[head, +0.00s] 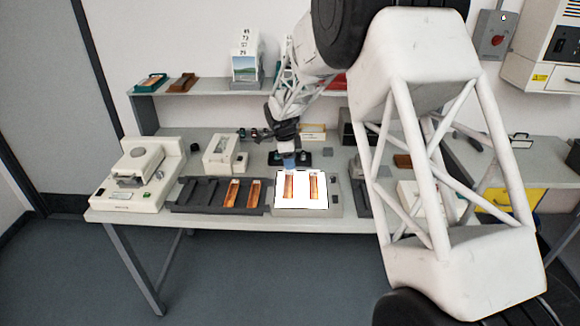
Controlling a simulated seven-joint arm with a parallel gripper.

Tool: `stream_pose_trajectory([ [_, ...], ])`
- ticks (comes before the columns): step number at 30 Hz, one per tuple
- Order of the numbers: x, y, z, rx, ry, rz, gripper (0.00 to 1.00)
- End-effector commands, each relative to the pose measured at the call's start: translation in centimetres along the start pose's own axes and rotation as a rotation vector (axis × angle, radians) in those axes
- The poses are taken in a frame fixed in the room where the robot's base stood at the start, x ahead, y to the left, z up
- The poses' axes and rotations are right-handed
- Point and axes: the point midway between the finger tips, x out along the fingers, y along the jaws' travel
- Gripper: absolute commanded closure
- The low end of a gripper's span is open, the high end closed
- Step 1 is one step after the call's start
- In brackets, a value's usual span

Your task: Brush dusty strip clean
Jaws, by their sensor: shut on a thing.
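Two orange-brown film strips lie on a brightly lit white light panel (301,202): a left strip (289,187) and a right strip (314,188). Dust on them is too small to tell. My gripper (288,150) is above the panel's back edge, above the left strip's far end. It is shut on a small blue-grey thing, seemingly the brush (289,163), which points down. Whether its tip touches the strip I cannot tell. Two more orange strips (232,193) (254,194) lie in slots of a dark tray (190,209) left of the panel.
A cream machine (108,196) stands at the bench's left end. A white box (219,154) and small dark items stand behind the tray. A shelf (215,88) runs along the back wall. My arm's large white links hide much of the bench's right side.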

Motion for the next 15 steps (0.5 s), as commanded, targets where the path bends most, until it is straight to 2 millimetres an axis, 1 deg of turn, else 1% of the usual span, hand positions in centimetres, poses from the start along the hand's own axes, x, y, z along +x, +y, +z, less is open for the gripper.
stream_pose_trajectory([
  [3, -1.1, 0.0, -0.2, 0.0, -0.001, -0.002, 0.69],
  [9, -2.8, 0.0, -0.4, 0.001, 0.0, -0.001, 0.69],
  [15, -3.6, 0.0, -0.5, 0.0, 0.0, 0.0, 0.69],
])
